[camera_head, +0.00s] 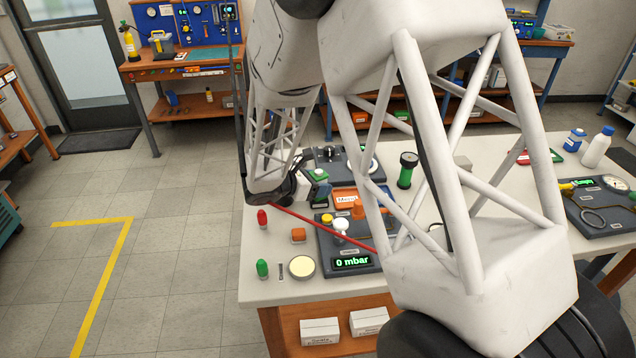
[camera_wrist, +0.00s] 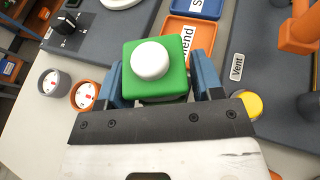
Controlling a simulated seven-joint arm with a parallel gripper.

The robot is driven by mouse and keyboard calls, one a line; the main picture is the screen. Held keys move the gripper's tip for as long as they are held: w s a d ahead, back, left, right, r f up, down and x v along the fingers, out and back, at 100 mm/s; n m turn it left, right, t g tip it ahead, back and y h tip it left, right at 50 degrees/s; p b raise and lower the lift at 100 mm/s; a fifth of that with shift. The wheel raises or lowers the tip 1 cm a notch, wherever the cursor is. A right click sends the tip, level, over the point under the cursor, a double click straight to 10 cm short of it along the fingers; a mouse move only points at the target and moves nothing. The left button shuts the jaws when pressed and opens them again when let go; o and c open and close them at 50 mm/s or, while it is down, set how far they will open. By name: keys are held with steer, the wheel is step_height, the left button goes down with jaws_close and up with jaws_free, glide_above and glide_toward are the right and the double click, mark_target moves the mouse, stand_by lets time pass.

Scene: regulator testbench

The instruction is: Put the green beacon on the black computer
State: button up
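A green block with a white dome on top, which looks like the green beacon (camera_wrist: 133,52), sits between the two blue fingers of my gripper (camera_wrist: 158,84) in the wrist view. Both fingers touch its sides. In the head view the beacon (camera_head: 319,173) shows small at my gripper (camera_head: 308,187), above the back left part of the bench. The lower part of the beacon is hidden by my gripper. I cannot tell for sure which dark unit is the black computer; a dark panel with a "0 mbar" display (camera_head: 352,262) stands in front.
Orange and blue trays (camera_wrist: 190,32) lie just beyond the beacon. A green cylinder with a black top (camera_head: 406,172), a red piece (camera_head: 262,218) and a cream disc (camera_head: 302,267) stand on the bench. A red rod (camera_head: 318,222) crosses the area. My arm hides much of the bench's middle.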

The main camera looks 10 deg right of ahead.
steer(key=shift+o, duration=0.9)
steer(key=shift+r, duration=0.1)
steer(key=shift+r, duration=0.1)
steer(key=v, duration=1.2)
steer(key=shift+w, duration=0.1)
steer(key=shift+r, duration=0.1)
